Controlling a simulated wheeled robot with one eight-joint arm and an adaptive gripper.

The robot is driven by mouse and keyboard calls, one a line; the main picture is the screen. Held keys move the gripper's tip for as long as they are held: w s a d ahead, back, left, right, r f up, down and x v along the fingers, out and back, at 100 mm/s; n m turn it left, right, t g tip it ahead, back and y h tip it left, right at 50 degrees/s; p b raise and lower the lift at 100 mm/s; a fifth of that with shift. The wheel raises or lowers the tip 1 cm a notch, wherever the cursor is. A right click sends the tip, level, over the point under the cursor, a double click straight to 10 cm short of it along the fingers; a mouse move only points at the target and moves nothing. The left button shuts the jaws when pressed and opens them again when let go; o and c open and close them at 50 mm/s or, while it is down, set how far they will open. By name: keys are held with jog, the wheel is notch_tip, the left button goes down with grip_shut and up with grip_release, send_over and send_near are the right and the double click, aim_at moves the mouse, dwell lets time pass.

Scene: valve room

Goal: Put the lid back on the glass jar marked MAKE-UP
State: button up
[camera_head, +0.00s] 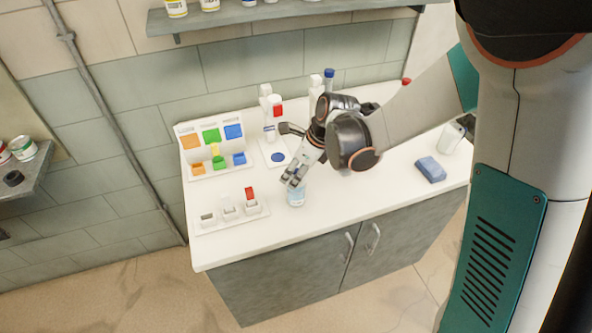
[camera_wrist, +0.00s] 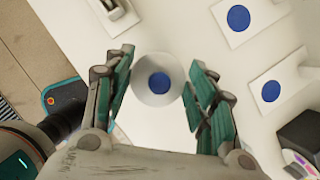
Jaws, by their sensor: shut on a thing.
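The small glass jar (camera_head: 296,197) stands upright near the counter's front edge, with a pale blue-white band; its marking is too small to read. My gripper (camera_head: 294,178) points down at the jar's top. In the wrist view my gripper (camera_wrist: 160,82) has its two fingers on either side of a pale round piece with a blue centre, which looks like the lid (camera_wrist: 143,92). It is shut on that piece. The lid lies over the jar in this view and hides it. I cannot tell whether lid and rim touch.
The white counter (camera_head: 345,205) has free room right of the jar. A tray with small holders (camera_head: 230,212) stands left, a coloured sorting board (camera_head: 213,150) behind it. White bottles (camera_head: 316,90) stand at the back, a blue block (camera_head: 431,169) right. A shelf (camera_head: 260,14) hangs above.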

dwell(0.4)
jog(key=o, duration=0.9)
jog(key=o, duration=0.5)
jog(key=shift+r+p, duration=2.2)
jog(key=shift+r, duration=1.35)
jog(key=shift+c, duration=0.4)
